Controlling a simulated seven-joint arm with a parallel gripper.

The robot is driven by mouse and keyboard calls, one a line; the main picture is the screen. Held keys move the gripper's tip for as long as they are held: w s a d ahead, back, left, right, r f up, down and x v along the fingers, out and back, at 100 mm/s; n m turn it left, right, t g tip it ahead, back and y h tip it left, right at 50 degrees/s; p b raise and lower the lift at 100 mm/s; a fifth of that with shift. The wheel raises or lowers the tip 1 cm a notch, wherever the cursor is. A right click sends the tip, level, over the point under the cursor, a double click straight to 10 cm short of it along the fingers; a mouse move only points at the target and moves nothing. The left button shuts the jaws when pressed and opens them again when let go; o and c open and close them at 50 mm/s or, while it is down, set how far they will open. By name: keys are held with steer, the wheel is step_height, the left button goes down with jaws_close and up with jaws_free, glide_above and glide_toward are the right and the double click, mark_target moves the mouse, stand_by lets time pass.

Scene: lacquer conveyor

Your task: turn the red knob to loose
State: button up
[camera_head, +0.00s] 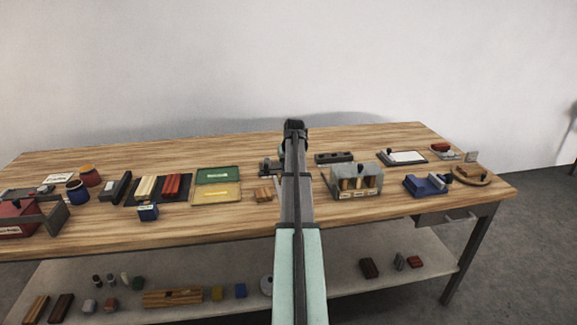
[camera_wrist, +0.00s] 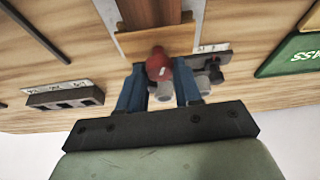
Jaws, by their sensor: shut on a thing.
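The red knob (camera_wrist: 158,63) shows in the wrist view between the two blue fingers of my gripper (camera_wrist: 160,72), which is shut on it. The knob sits in front of a wooden block (camera_wrist: 158,43) on the bench. A pale pointer or mark shows on the knob's face. A small white label (camera_wrist: 213,48) lies to its right, too small to read. Grey round parts (camera_wrist: 202,84) show just below and right of the knob. In the head view my arm hides the knob and the fingertips.
In the wrist view a dark slotted block (camera_wrist: 65,96) lies left and a green tray (camera_wrist: 295,52) right. In the head view, a grey rack (camera_head: 357,181) stands right of my arm, and the green and yellow case (camera_head: 216,190) lies left. The bench's back strip is clear.

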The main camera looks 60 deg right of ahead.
steer(key=shift+s+d+n+t+y, duration=0.1)
steer(key=shift+n+t+y, duration=0.15)
steer(key=shift+n, duration=0.7)
steer(key=shift+d+n+t+y, duration=0.15)
steer(key=shift+n+y, duration=0.2)
steer(key=shift+n, duration=0.6)
steer(key=shift+a, duration=0.1)
steer(key=o, duration=1)
steer(key=shift+o, duration=0.2)
steer(key=v, duration=1.4)
